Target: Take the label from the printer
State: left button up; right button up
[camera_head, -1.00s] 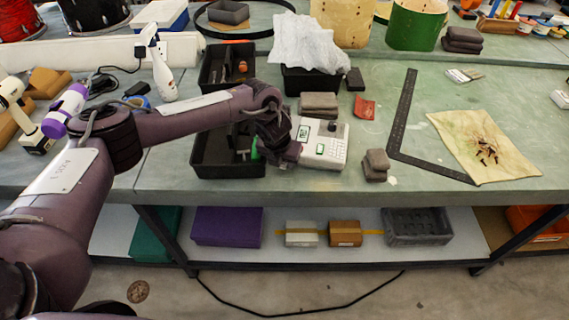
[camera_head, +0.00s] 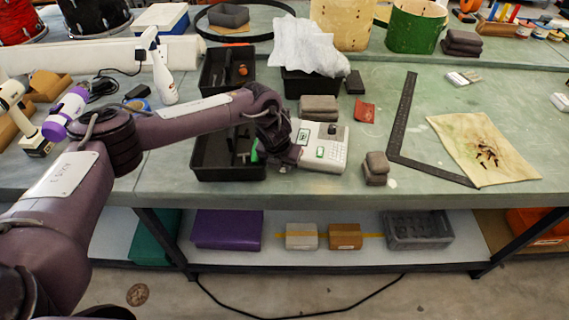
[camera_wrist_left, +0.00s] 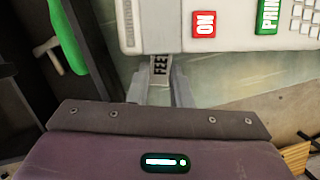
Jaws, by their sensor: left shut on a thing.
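The label printer (camera_head: 322,146) is a pale box with a keypad on the bench. It fills the top of the left wrist view (camera_wrist_left: 238,25), with a red ON button and a green PRINT button. A small label with dark print reading "FEET" (camera_wrist_left: 160,65) sticks out below the printer's edge. My left gripper (camera_wrist_left: 161,80) is at the printer's near left side, shut on the label between its fingertips. The label still reaches up to the printer's edge. In the head view my wrist hides the label. My right gripper is not in view.
A black tray (camera_head: 205,172) with a green-handled tool stands left of my gripper. Grey blocks (camera_head: 375,176) stand right of the printer, and another grey stack (camera_head: 319,103) is behind it. A black square (camera_head: 402,130) and a stained cloth (camera_head: 500,165) lie farther right.

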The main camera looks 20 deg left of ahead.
pick_arm(q)
jog(key=shift+s+p, duration=0.35)
jog(key=shift+s, duration=0.15)
jog(key=shift+s+a+p, duration=0.1)
jog(key=shift+s+p, duration=0.6)
jog(key=shift+s, duration=0.4)
jog(key=shift+r+p, duration=0.8)
jog(key=shift+r, duration=0.35)
dwell(0.5)
jog(key=shift+r+p, duration=1.8)
jog(key=shift+r, duration=0.55)
